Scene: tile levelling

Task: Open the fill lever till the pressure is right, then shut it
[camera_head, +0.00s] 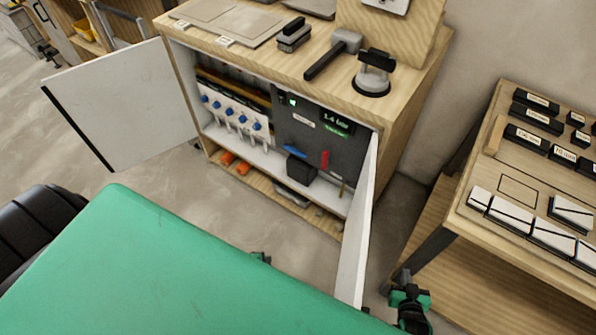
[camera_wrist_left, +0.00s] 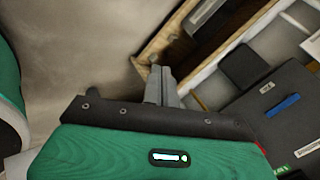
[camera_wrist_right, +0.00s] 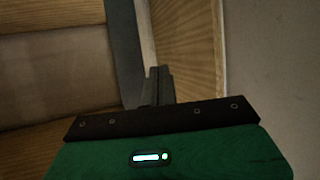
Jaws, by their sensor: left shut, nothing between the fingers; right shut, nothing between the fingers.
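A dark panel (camera_head: 292,128) stands inside the open cabinet. Its display (camera_head: 336,121) shows green text that looks like 1.4 bar. A blue lever (camera_head: 310,152) lies nearly level on the panel, and a red lever (camera_head: 325,160) hangs upright right of it. I cannot read which is the fill lever. The blue lever also shows in the left wrist view (camera_wrist_left: 282,106). My right gripper (camera_head: 408,298) is shut and empty, right of the open door.
White doors stand open at the left (camera_head: 120,105) and right (camera_head: 358,225) of the cabinet. Blue-topped valves (camera_head: 230,112) fill its left side. A black box (camera_head: 301,170) sits below the levers. A wooden table (camera_head: 470,215) with labelled blocks stands at the right.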

